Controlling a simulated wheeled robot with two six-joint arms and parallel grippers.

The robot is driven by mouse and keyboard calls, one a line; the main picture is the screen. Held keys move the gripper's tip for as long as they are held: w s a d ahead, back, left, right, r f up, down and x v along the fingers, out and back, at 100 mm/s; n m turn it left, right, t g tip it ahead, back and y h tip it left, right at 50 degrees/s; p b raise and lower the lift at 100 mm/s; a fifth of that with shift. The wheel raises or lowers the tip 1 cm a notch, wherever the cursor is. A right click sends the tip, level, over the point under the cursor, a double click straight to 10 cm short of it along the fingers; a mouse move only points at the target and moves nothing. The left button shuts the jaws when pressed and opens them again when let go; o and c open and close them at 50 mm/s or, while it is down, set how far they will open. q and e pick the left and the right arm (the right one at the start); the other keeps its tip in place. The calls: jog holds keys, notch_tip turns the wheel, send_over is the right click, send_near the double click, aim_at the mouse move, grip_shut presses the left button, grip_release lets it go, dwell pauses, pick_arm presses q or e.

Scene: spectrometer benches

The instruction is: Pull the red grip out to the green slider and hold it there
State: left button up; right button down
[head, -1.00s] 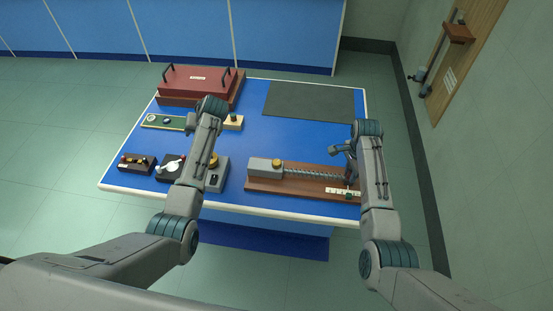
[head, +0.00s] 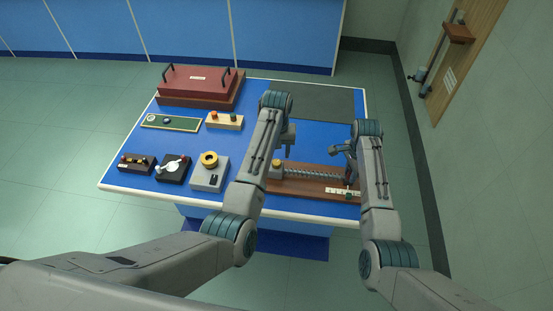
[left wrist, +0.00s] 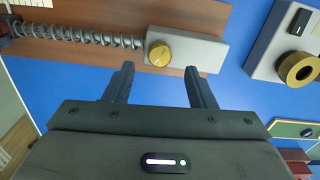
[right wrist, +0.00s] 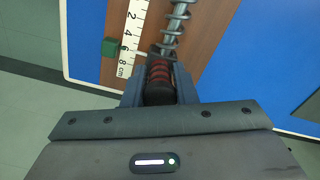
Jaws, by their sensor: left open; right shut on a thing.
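The red grip (right wrist: 158,72), red with dark bands, sits at the free end of the coil spring (right wrist: 173,27). My right gripper (right wrist: 158,88) is shut on it in the right wrist view. The green slider (right wrist: 109,47) sits near the 6 mark of the white scale (right wrist: 126,36). The grip's spring-side end looks roughly level with the slider; exact alignment is hard to tell. My left gripper (left wrist: 158,84) is open and empty, near the grey block with a yellow knob (left wrist: 159,54) at the spring's other end.
The wooden base (head: 325,191) lies along the table's front right. Left of it are a grey box with a yellow ring (head: 208,175) and a black box with a white dial (head: 173,168). A dark mat (head: 325,102) lies clear at the back right.

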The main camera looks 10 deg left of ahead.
aim_at(276, 162)
pick_arm(q)
jog(key=shift+f, duration=2.35)
jog(key=c, duration=1)
